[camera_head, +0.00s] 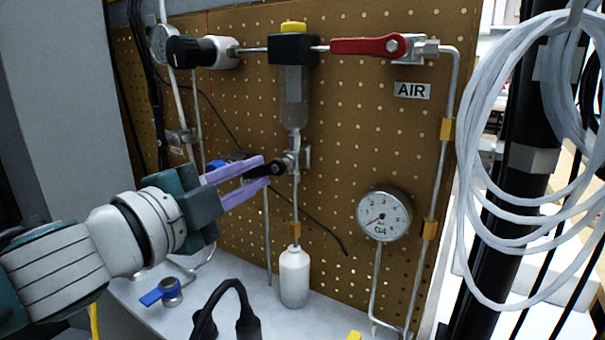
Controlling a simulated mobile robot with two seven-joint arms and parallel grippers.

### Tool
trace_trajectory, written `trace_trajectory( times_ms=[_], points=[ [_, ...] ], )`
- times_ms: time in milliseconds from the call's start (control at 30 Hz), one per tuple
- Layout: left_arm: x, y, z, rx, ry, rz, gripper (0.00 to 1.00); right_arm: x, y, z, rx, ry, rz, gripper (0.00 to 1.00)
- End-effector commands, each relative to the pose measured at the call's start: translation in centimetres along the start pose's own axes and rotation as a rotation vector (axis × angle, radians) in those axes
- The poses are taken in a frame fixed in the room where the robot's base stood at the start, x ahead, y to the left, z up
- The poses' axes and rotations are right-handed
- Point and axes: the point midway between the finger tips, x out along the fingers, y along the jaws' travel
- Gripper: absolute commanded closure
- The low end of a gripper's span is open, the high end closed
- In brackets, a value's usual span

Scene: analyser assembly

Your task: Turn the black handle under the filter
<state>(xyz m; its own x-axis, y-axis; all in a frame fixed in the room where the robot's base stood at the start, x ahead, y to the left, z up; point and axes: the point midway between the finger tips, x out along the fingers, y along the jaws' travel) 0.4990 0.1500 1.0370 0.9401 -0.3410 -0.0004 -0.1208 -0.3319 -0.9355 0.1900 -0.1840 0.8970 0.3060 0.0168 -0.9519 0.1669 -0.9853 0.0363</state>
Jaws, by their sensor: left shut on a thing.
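The filter (292,97) is a clear bowl under a black head with a yellow top, mounted on the brown pegboard. Below it, the black handle (277,168) sits on a small metal valve (293,152) and points to the left, slightly downward. My left gripper (262,174) comes in from the lower left. Its two purple fingers are shut on the black handle, one above and one below it. The fingers hide the handle's left end. My right gripper is not in view.
A pressure gauge (384,215) is at right. A white bottle (294,276) stands below the valve. A blue-handled valve (163,292) is on the bench. Coiled white tubing (480,180) hangs at right.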

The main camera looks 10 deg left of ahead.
Motion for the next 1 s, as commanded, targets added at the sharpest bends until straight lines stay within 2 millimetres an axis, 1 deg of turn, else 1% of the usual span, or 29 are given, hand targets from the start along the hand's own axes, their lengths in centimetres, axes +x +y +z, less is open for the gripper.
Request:
trace_trajectory(
  times_ms=[33, 200, 500, 700, 1000],
  points=[
    [0.02, -0.34, -0.10, 0.042, 0.002, -0.002, 1.00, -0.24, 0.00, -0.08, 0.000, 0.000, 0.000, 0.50],
    [0.03, -0.70, -0.15, 0.173, 0.002, -0.002, 1.00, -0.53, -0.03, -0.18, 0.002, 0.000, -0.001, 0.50],
    [0.03, -1.08, -0.26, 0.325, 0.002, -0.003, 1.00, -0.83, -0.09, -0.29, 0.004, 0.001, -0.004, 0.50],
    [0.03, -1.17, -0.31, 0.369, 0.003, -0.003, 1.00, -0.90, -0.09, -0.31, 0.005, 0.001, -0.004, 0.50],
    [0.03, -1.19, -0.32, 0.380, 0.003, -0.003, 1.00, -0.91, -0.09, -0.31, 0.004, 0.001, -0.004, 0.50]
  ],
)
